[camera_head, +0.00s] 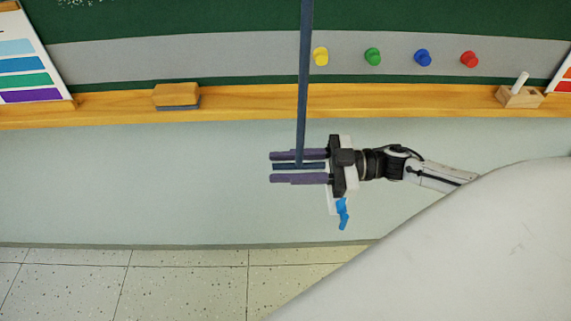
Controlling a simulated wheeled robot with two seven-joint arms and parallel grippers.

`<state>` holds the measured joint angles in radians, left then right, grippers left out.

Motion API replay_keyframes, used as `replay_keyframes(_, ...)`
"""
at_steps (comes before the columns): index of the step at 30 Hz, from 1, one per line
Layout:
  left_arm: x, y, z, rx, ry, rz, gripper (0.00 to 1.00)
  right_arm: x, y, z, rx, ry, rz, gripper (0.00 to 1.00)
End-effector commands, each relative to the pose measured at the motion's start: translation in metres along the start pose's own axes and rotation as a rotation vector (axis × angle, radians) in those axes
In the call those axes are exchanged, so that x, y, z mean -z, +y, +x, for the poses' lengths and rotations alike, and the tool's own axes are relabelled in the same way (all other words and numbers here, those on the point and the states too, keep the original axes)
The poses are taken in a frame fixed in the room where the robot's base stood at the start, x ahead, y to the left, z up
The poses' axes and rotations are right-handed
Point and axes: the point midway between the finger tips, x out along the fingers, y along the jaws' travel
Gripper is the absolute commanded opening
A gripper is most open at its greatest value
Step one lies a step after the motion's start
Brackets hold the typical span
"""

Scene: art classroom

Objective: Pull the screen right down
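A dark blue-grey vertical pull strap or rod (304,80) comes down from the top edge in front of the board. At its lower end is a short horizontal handle (290,166). The screen itself is not in view. My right gripper (285,167) comes in from the right with its two purple fingers pointing left. One finger is above the handle and one below, with narrow gaps on both sides, so the gripper looks open around it. My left gripper is not in view.
Behind is a green board with a grey strip (200,62) holding several coloured magnets. A wooden ledge (240,104) carries an eraser (176,95) and a chalk holder (520,97). Colour charts stand at both ends. The wall and tiled floor (180,280) below are clear.

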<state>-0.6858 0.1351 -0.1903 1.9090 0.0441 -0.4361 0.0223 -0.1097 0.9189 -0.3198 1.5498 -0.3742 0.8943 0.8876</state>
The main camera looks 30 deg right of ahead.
Motion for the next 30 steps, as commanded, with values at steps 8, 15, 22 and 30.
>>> replay_keyframes(8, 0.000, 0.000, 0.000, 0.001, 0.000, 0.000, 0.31, 0.000, 0.000, 0.000, 0.000, 0.000, 0.000, 0.16)
replay_keyframes(15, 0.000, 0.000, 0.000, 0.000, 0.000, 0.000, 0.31, 0.000, -0.001, 0.000, 0.001, 0.000, 0.000, 0.00)
replay_keyframes(22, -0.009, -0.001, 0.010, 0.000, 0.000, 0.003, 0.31, -0.019, -0.005, 0.000, 0.001, -0.001, 0.002, 0.00)
replay_keyframes(30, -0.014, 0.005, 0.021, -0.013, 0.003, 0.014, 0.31, -0.051, -0.012, 0.000, 0.003, -0.001, 0.001, 0.00)
